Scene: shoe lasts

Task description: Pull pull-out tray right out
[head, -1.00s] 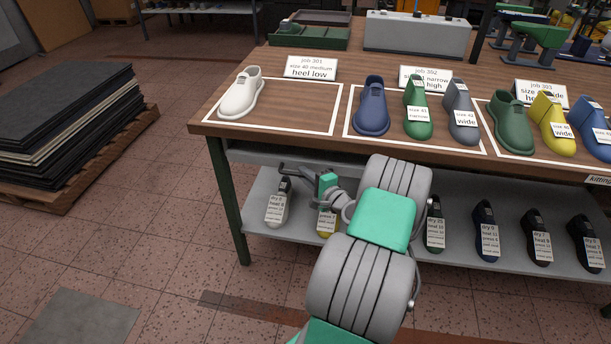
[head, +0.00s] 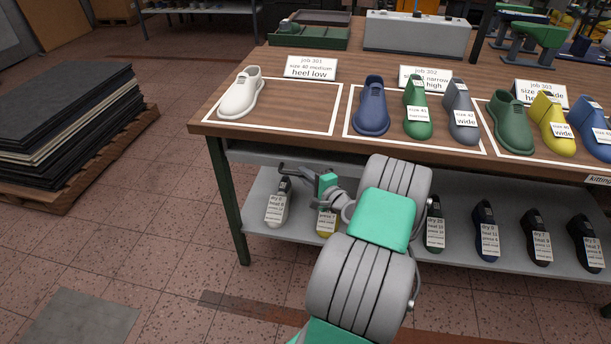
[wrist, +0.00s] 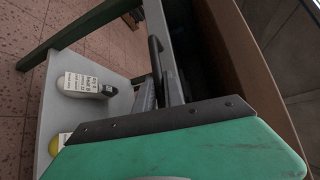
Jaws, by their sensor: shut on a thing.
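The pull-out tray (head: 245,156) shows as a grey front just under the tabletop, at the left end of the bench. In the wrist view its grey front (wrist: 158,20) runs down from the top middle, with a dark bar handle (wrist: 154,47) on it. My gripper (head: 284,171) is at this front, below the white last on the tabletop. In the wrist view my gripper's fingers (wrist: 160,92) are shut at the handle's lower end. The fingers and my wrist hide part of the handle and the exact contact. The inside of the tray cannot be made out.
A lower shelf (head: 258,205) holds several tagged lasts close under my gripper. The bench top (head: 350,68) above carries lasts and job cards. A green bench leg (head: 229,200) stands to the left. Bare floor (head: 180,250) lies in front and left.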

